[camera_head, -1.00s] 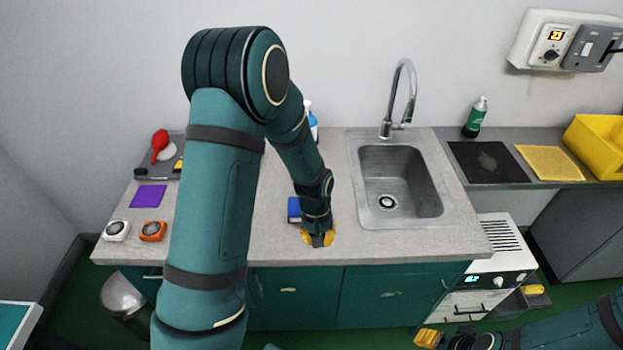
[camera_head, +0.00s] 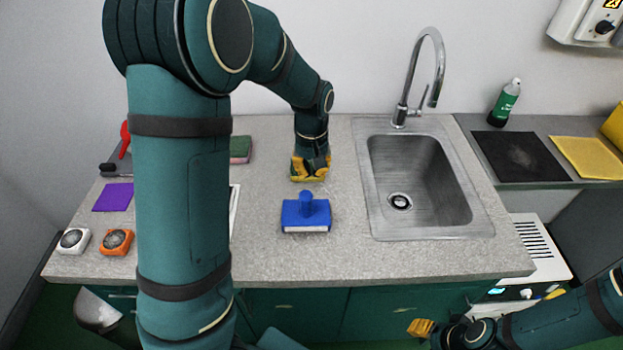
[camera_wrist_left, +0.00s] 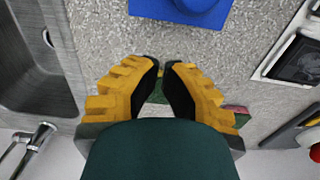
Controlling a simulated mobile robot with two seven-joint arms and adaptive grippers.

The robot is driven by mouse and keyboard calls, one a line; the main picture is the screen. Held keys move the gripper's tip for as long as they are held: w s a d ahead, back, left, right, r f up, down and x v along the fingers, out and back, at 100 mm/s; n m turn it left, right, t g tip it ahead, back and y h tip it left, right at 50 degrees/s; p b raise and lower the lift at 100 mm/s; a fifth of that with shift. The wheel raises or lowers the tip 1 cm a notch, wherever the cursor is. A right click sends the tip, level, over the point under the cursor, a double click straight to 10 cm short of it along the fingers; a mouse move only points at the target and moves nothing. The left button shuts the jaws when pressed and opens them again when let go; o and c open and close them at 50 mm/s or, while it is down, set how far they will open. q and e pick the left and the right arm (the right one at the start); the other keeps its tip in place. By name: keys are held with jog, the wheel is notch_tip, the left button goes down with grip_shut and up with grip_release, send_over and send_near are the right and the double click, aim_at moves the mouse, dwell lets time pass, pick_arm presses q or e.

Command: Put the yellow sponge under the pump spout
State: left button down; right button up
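My left gripper (camera_head: 311,178) is over the counter behind a blue handled tool. It also shows in the left wrist view (camera_wrist_left: 162,65), its yellow fingers close together with a narrow gap between the tips. A lighter yellow strip shows at its fingertips in the head view; I cannot tell whether this is the yellow sponge or part of the fingers. No other yellow sponge is clearly visible.
The blue tool (camera_head: 306,214) lies in front of my left gripper. A green and pink sponge (camera_head: 240,149) lies to its left. The sink (camera_head: 465,226) with its tall faucet (camera_head: 438,58) is at right. A green bottle (camera_head: 505,103) and yellow mat (camera_head: 584,156) are beyond.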

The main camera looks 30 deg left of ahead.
aim_at(311, 188)
pick_arm(q)
notch_tip(311, 188, down, 10)
jog(key=shift+r+b, duration=0.25)
jog(key=shift+b, duration=0.9)
jog(key=w+a, duration=0.1)
jog(key=w, duration=0.1)
jog(key=shift+w+a, duration=0.3)
jog(key=shift+a, duration=0.05)
jog(key=shift+w+a, duration=0.25)
jog(key=shift+w, duration=0.15)
pick_arm(e)
jog(key=shift+s+a+f, duration=0.1)
jog(key=shift+s+f, duration=0.1)
jog(key=shift+f, duration=0.5)
jog(key=shift+s+f, duration=0.15)
jog(key=shift+f, duration=0.5)
